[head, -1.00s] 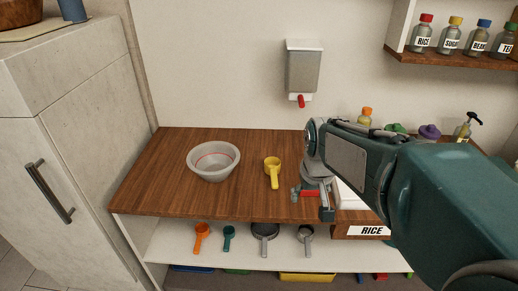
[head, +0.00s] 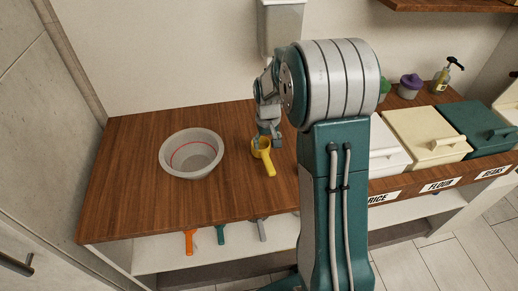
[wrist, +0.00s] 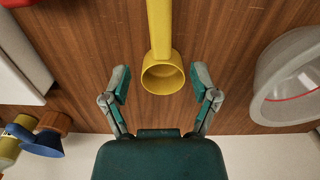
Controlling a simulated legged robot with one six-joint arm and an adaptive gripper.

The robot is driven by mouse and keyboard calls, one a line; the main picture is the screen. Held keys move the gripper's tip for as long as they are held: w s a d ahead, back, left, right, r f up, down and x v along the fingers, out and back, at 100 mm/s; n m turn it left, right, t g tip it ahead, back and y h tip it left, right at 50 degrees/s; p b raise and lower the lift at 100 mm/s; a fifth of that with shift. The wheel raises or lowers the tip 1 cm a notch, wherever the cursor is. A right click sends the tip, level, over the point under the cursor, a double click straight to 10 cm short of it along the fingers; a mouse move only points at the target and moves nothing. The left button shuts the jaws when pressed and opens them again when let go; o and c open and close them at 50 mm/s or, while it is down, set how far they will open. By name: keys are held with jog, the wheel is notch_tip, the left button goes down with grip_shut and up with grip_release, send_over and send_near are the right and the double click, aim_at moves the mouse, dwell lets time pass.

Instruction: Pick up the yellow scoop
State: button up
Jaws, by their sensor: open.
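The yellow scoop (head: 265,157) lies on the wooden counter, right of the bowl, with its handle toward the front edge in the head view. In the wrist view the scoop's cup (wrist: 163,76) shows just beyond and between my fingertips, its handle running to the top of the picture. My gripper (head: 268,136) is over the scoop's cup end, pointing down. In the wrist view my gripper (wrist: 160,82) is open, with one finger on each side of the cup and gaps on both sides. I cannot tell the exact height between fingers and scoop.
A grey bowl (head: 191,154) with a red line stands left of the scoop. Lidded bins (head: 425,136) stand at the right. A dispenser (head: 281,27) hangs on the wall behind. An orange scoop (head: 189,242) and other scoops sit on the lower shelf.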

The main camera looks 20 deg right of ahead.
aim_at(266, 157)
notch_tip(266, 157, down, 3)
jog(key=shift+d, duration=0.15)
jog(key=f, duration=0.5)
jog(key=shift+a, duration=0.25)
grip_shut()
